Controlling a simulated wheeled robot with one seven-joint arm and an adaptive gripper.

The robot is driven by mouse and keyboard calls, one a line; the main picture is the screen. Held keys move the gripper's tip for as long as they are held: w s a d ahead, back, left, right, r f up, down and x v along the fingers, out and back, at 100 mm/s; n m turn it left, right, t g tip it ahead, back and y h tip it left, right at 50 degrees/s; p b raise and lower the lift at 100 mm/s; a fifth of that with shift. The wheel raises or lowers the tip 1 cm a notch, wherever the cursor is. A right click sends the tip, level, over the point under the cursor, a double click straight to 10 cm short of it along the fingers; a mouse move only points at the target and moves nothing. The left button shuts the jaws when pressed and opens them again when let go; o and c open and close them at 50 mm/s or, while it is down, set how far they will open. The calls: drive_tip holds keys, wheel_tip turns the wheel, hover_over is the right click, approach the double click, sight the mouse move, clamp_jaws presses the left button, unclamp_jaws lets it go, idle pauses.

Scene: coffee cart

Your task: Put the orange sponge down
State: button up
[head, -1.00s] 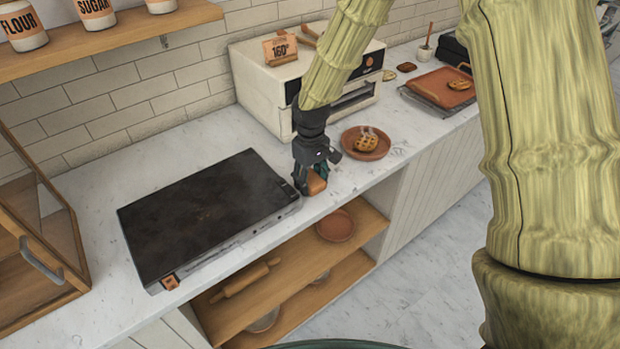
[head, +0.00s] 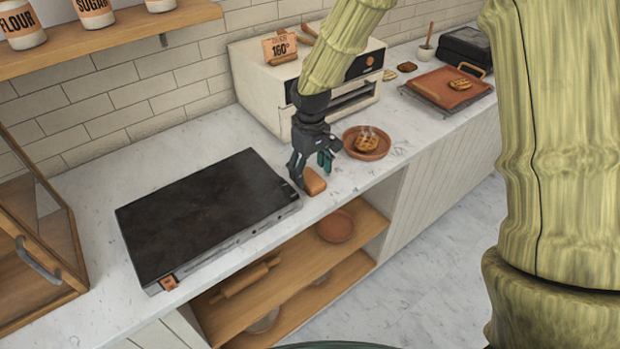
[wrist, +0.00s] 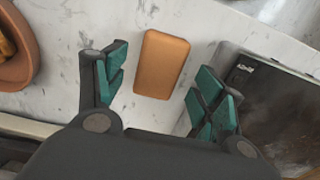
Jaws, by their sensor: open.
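The orange sponge (head: 314,183) lies on the white marble counter, just right of the black griddle's near right corner. In the wrist view the sponge (wrist: 162,64) lies flat between and beyond the fingertips, with bare counter showing on both sides of it. My gripper (head: 312,168) is over the counter beside the sponge. In the wrist view my gripper (wrist: 160,85) has its teal-padded fingers spread wide, with nothing between them touching the sponge.
The black griddle (head: 205,215) is close on the left. A terracotta plate (head: 352,154) with a waffle (head: 367,142) stands to the right. A white oven (head: 270,95) is behind. The counter's front edge is close, above an open wooden shelf (head: 285,275).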

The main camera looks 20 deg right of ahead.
sight(311, 178)
wheel_tip(311, 178, up, 9)
drive_tip(key=b, duration=0.1)
drive_tip(key=shift+f, duration=0.2)
idle(0.5)
